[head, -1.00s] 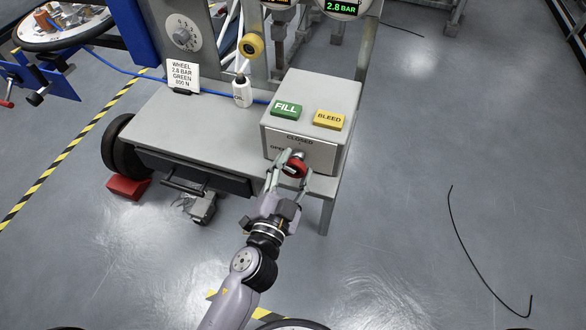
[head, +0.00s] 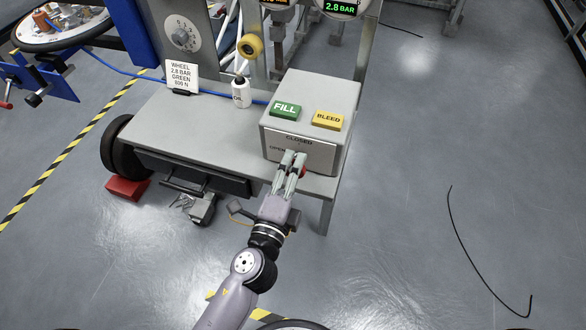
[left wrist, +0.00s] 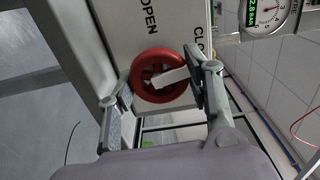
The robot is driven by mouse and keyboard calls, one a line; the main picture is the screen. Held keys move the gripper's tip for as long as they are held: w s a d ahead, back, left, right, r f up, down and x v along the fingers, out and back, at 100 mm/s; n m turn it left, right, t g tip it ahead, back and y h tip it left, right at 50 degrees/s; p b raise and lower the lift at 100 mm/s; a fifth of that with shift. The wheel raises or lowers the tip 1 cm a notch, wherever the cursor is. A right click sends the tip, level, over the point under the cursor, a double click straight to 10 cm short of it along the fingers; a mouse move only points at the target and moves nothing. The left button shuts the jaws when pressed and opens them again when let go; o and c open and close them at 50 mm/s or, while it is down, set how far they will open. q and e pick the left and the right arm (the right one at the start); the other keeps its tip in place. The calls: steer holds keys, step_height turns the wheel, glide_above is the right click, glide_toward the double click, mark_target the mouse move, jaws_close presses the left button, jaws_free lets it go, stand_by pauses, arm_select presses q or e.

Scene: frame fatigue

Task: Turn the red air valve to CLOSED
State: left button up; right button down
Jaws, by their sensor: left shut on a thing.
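The red air valve (head: 304,171) is a small handwheel on the front of the grey control box (head: 346,110). In the head view my left gripper (head: 293,160) covers most of it. In the left wrist view the red wheel (left wrist: 137,76) sits between the fingers of my left gripper (left wrist: 160,92), which is shut on it. The wheel's pale bar points right, towards the partly hidden CLOSED label (left wrist: 197,42). The OPEN label (left wrist: 148,16) is above the wheel there. In the head view CLOSED is above the valve and OPEN is left. My right gripper is not in view.
The green FILL button (head: 285,110) and yellow BLEED button (head: 328,120) are on top of the box. A white bottle (head: 241,93) and a sign card (head: 182,77) stand on the grey bench (head: 190,125). The gauge display (head: 340,7) reads 2.8 BAR. Floor to the right is mostly clear.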

arm_select(q)
steer(key=shift+f+m, duration=0.1)
steer(key=shift+m, duration=1.1)
steer(key=o, duration=1.1)
steer(key=shift+o, duration=0.2)
steer(key=v, duration=1.2)
